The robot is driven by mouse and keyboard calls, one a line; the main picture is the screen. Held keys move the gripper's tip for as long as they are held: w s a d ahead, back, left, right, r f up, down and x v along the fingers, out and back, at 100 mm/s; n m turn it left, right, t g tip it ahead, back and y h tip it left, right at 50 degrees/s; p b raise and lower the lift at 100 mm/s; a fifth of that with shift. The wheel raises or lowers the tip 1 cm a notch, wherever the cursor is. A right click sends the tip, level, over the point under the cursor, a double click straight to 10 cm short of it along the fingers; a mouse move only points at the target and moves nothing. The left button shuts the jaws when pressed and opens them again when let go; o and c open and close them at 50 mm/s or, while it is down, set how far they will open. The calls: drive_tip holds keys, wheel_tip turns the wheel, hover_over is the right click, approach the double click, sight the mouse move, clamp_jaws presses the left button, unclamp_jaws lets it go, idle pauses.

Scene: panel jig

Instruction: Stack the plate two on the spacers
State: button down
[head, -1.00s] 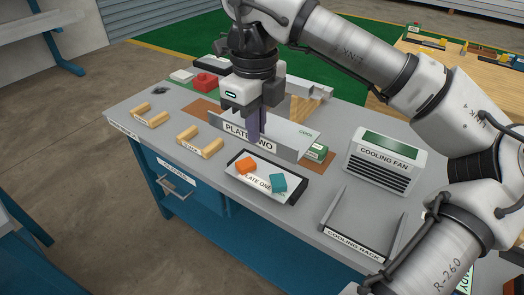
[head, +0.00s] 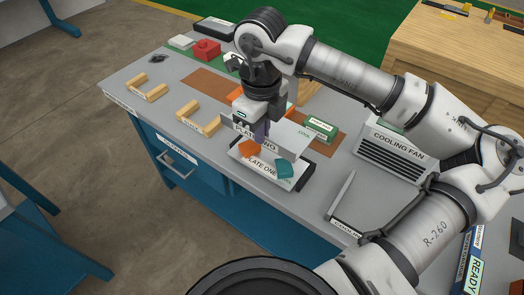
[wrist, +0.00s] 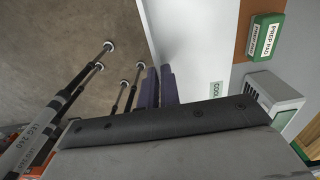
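Plate two (head: 291,138), a pale flat plate with a printed label, is held by my gripper (head: 262,130), whose purple fingers are shut on it. In the wrist view the plate (wrist: 195,35) runs up from the fingers (wrist: 158,88). Plate one (head: 258,168) lies in a dark-edged tray (head: 301,184) on the bench. An orange spacer (head: 249,148) and a teal spacer (head: 285,168) sit on plate one. Plate two is just behind and above them in the head view; I cannot tell whether it touches them. Any spacers behind it are hidden.
A green prep pad box (head: 320,130) and the cooling fan (head: 390,155) stand to the right. The cooling rack (head: 343,200) is at front right. Wooden U-shaped holders (head: 198,120) and a red block (head: 206,50) are left and back. The brown mat (head: 210,83) is partly bare.

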wheel_tip(320, 180, down, 8)
drive_tip(key=shift+f+p, duration=0.1)
drive_tip(key=shift+p, duration=0.55)
drive_tip(key=shift+f, duration=0.25)
drive_tip(key=shift+f+b, duration=0.2)
drive_tip(key=shift+b, duration=0.2)
drive_tip(key=c, duration=1.6)
unclamp_jaws()
drive_tip(key=shift+r+p, duration=0.2)
drive_tip(key=shift+p, duration=0.1)
